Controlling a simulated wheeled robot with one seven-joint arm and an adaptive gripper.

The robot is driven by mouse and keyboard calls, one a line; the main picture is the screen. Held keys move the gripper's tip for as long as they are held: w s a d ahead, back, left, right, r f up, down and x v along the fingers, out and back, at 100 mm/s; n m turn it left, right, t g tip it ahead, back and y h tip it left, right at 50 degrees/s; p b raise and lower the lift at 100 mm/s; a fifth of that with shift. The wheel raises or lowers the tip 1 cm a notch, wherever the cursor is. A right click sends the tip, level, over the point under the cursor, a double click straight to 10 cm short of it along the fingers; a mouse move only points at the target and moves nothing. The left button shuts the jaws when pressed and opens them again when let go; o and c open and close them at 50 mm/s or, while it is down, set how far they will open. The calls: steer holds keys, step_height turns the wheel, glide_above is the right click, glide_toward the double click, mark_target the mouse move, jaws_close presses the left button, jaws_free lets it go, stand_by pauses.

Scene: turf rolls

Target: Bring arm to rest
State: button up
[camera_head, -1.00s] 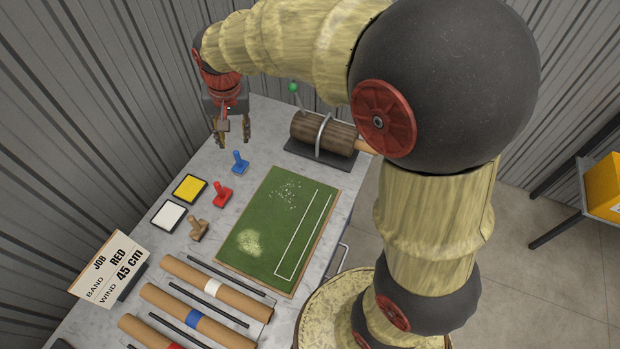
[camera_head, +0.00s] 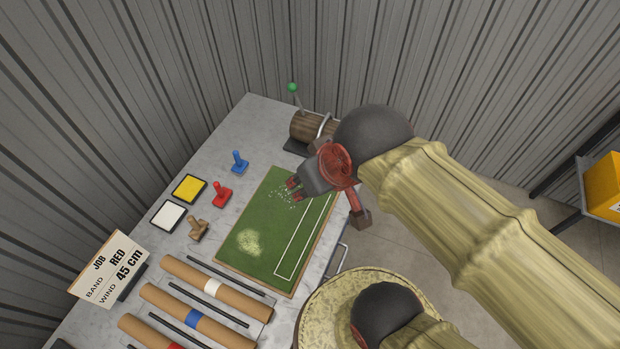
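My arm is folded back over the right side of the workbench (camera_head: 255,112). My gripper (camera_head: 295,189) is above the upper part of the green turf mat (camera_head: 262,222), pointing left. Its two reddish prongs stand apart with turf visible between them, and I see nothing held. A red link with a brown end hangs below the wrist, past the bench's right edge. My forearm runs down to the lower right.
Blue (camera_head: 239,162), red (camera_head: 222,194) and tan (camera_head: 198,228) stamps stand beside yellow (camera_head: 189,189) and white (camera_head: 168,216) pads. Brown rolls (camera_head: 186,311) lie in front near a job sign (camera_head: 110,268). A log winder (camera_head: 308,127) with a green-knobbed lever stands behind. A yellow box (camera_head: 604,185) is on a right shelf.

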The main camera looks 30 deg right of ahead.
step_height(320, 180, down, 14)
steer(key=b, duration=1.4)
steer(key=shift+f, duration=0.2)
steer(key=shift+w, duration=0.1)
steer(key=shift+o, duration=0.5)
